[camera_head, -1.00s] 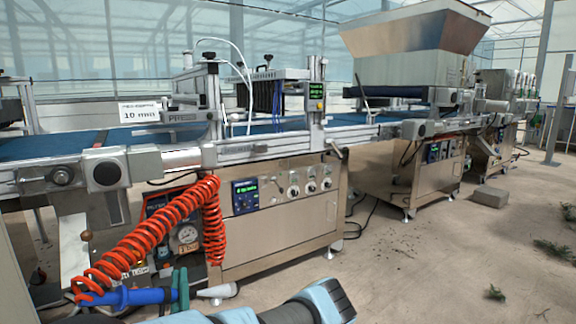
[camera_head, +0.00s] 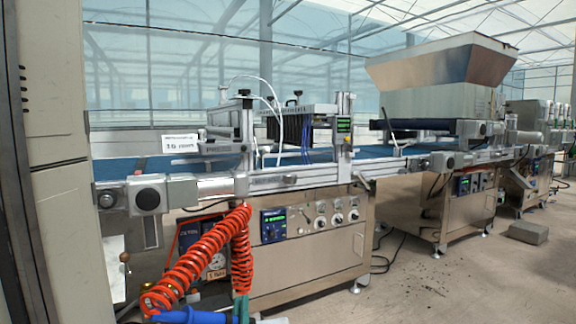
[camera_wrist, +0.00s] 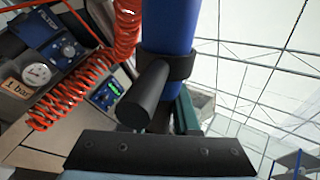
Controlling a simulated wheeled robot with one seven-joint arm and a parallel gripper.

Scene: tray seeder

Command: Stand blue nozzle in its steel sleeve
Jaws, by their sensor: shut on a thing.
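The blue nozzle (camera_head: 190,316) lies across the bottom edge of the head view, partly cut off. The red coiled hose (camera_head: 195,262) runs down to its left end. My gripper (camera_head: 241,309) shows only as green finger parts at the nozzle's right side. In the wrist view the nozzle's blue body (camera_wrist: 168,25) stands large at top centre, with a black collar (camera_wrist: 168,66) and a black stub. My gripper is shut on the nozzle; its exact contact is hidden. I cannot pick out the steel sleeve in either view.
A seeder line with a blue belt and steel cabinet (camera_head: 300,258) stands ahead. A pressure gauge (camera_wrist: 37,74) with a 1 bar label is beside the hose. A hopper (camera_head: 440,75) stands further right. A pale upright panel (camera_head: 65,160) fills the left edge.

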